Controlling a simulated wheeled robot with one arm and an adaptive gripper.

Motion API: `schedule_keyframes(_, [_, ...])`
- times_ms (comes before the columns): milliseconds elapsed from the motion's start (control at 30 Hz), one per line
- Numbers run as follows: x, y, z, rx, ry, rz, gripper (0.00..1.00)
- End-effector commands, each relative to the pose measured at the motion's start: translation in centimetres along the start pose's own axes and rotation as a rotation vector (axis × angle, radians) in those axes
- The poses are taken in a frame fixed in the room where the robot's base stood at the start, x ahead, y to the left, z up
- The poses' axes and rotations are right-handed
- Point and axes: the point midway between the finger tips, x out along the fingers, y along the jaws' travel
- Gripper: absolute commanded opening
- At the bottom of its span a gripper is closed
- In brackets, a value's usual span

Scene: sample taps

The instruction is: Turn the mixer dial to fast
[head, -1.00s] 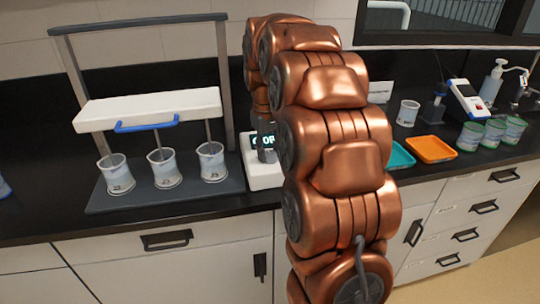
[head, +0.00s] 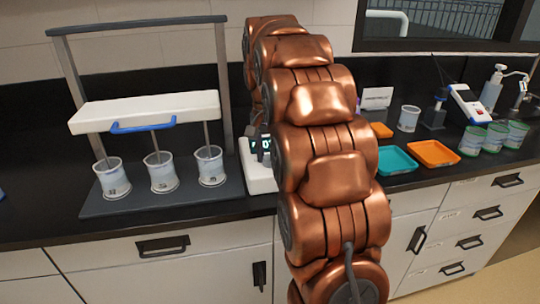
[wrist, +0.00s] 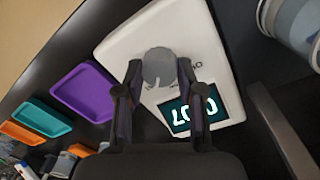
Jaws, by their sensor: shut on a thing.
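The mixer (head: 259,181) is a white box with a lit display on the black bench, right of the beaker stand. It fills the middle of the wrist view (wrist: 205,50). Its round grey dial (wrist: 157,66) sits between my fingertips, with a light mark on its lower edge. My gripper (wrist: 158,73) is shut on the dial, one finger on each side. The lit display (wrist: 190,110) appears upside down in the wrist view. Small lettering by the dial is partly hidden and hard to read. In the head view my arm covers part of the mixer.
A stirrer stand (head: 150,108) with several beakers on a dark base is left of the mixer. Purple (wrist: 84,92), teal (head: 397,160) and orange (head: 433,153) trays lie on the other side. Cups (head: 497,135) and a soap bottle (head: 491,86) stand farther right.

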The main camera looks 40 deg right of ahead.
Motion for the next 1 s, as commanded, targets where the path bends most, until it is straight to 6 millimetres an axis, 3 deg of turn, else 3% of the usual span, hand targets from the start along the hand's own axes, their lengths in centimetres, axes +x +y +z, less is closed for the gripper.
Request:
schedule_keyframes(333, [0.07, 0.14, -0.01, 0.134, -0.009, 0.002, 0.03])
schedule_keyframes(867, [0.05, 0.18, -0.06, 0.156, -0.009, 0.003, 0.03])
schedule_keyframes(900, [0.05, 0.18, -0.06, 0.156, -0.009, 0.003, 0.41])
schedule_keyframes(1000, [0.04, 0.15, -0.06, 0.156, -0.009, 0.002, 0.51])
